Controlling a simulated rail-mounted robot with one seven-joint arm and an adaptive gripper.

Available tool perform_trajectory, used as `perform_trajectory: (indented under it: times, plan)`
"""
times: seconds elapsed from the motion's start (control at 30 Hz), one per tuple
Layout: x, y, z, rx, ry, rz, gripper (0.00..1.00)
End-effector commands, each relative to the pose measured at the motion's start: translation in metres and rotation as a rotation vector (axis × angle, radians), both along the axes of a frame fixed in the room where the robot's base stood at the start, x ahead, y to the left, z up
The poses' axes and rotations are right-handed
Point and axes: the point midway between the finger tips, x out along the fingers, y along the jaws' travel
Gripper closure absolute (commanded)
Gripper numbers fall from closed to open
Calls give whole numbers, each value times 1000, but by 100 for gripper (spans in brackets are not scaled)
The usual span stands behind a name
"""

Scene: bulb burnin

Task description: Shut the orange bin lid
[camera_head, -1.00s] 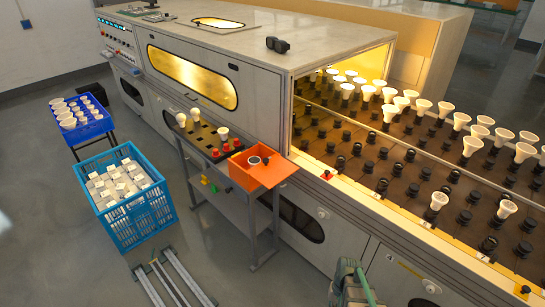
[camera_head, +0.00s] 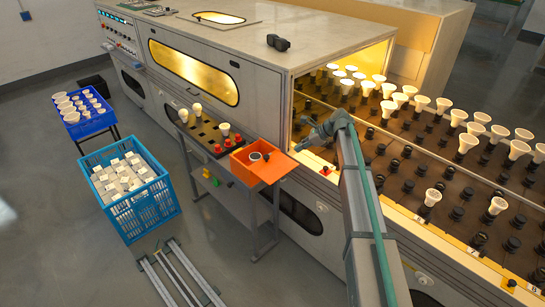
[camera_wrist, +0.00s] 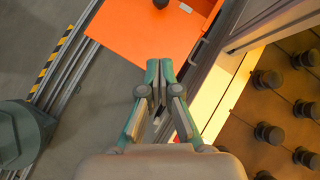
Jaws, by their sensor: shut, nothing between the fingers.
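The orange bin (camera_head: 240,168) sits at the right end of the small side table, with a round dark item with a pale rim inside its open part. A flat orange panel, which looks like its lid (camera_head: 280,170), spreads out on the right side, so the bin stands open. In the wrist view the flat orange surface (camera_wrist: 135,30) fills the top. My gripper (camera_wrist: 159,64) is shut and empty, its fingertips overlapping the lower edge of that surface; I cannot tell whether they touch. In the head view my gripper (camera_head: 300,147) is right of the bin.
The side table (camera_head: 200,135) holds bulbs and red and black sockets. The oven's opening with its bulb racks (camera_head: 400,150) lies right of my gripper. Floor rails (camera_head: 180,275) run in front.

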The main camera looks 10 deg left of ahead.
Motion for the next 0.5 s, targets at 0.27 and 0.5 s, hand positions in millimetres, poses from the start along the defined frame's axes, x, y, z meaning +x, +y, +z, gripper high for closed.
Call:
perform_trajectory:
  times: [0.27,0.5]
  plan:
    - [-2,5,-3,27,99,-100,100]
    - [3,27,-26,25,98,-98,100]
